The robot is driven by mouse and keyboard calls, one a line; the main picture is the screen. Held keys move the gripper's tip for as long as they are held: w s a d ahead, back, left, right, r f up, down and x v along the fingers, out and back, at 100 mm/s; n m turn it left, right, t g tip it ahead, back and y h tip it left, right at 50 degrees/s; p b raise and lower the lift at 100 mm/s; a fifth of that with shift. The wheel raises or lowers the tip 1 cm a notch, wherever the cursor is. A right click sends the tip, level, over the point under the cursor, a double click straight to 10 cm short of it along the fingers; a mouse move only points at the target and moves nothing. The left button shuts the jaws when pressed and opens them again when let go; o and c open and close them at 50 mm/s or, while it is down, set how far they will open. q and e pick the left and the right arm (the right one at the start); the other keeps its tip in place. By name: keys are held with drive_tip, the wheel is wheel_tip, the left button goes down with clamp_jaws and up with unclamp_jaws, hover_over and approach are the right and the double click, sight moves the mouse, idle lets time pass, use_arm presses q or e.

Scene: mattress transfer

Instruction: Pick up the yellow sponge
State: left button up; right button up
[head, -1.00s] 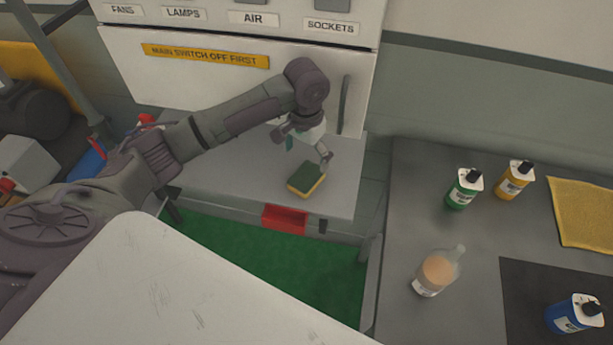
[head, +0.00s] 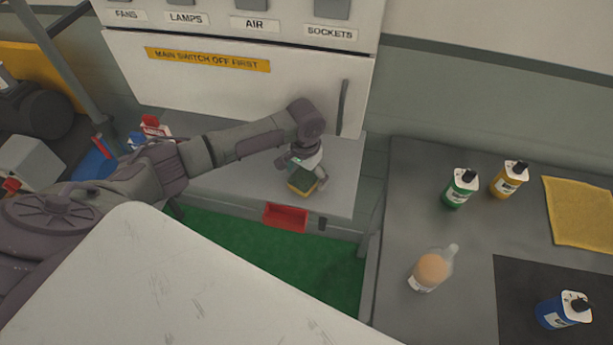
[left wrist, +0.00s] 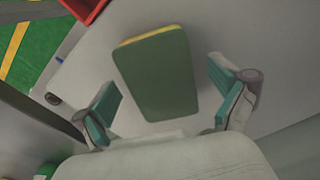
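The yellow sponge (head: 303,181) has a dark green top and lies on the pale grey surface (head: 345,180) below the white cabinet. My left gripper (head: 305,170) is lowered right over it and partly covers it in the head view. In the left wrist view the sponge (left wrist: 157,75) shows its green face, with a yellow edge along the top. The two teal fingertips (left wrist: 166,90) stand wide apart on either side of it, with gaps, so the left gripper is open. My right gripper is not in view.
A red bin-like piece (head: 286,217) sits at the surface's front edge. To the right, a dark table (head: 415,215) carries green, yellow and blue bottles, a clear bottle (head: 431,269) and a yellow cloth (head: 580,213). The white cabinet (head: 240,85) stands close behind the arm.

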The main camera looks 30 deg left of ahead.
sight(305, 175)
use_arm(q)
drive_tip(key=c, duration=0.8)
drive_tip(key=shift+r, duration=0.1)
drive_tip(key=shift+r+b, duration=0.3)
drive_tip(key=shift+r, duration=0.25)
wheel_tip(305, 175, up, 3)
drive_tip(key=shift+w+f+b, duration=0.1)
drive_tip(key=shift+b, duration=0.45)
drive_tip(key=s+d+r+b, duration=0.2)
drive_tip(key=s+d+r, duration=0.5)
drive_tip(key=d, duration=0.2)
drive_tip(key=shift+s, duration=0.35)
